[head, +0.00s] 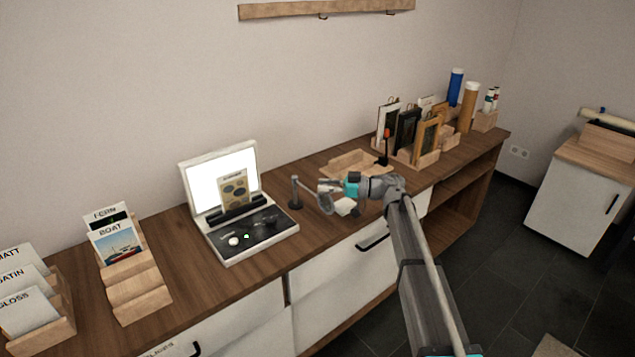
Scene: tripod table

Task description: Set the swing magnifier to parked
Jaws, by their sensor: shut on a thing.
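The swing magnifier (296,196) stands on the wooden counter, right of the white light-box unit. It has a short grey post on a dark round base, a thin arm reaching right, and a round lens ring (326,204) at the arm's end. My gripper (328,187) comes in from the right and is shut at the upper edge of the lens ring, holding the magnifier. The exact contact is small and partly hidden by the fingers. No mark for the parked position can be made out.
The light-box unit (270,239) with knobs stands close on the left. A small white-topped item (345,207) sits just right of the ring. A shallow wooden tray (342,164) lies behind. A red-tipped black post (386,148) and framed pictures (407,130) stand behind my wrist.

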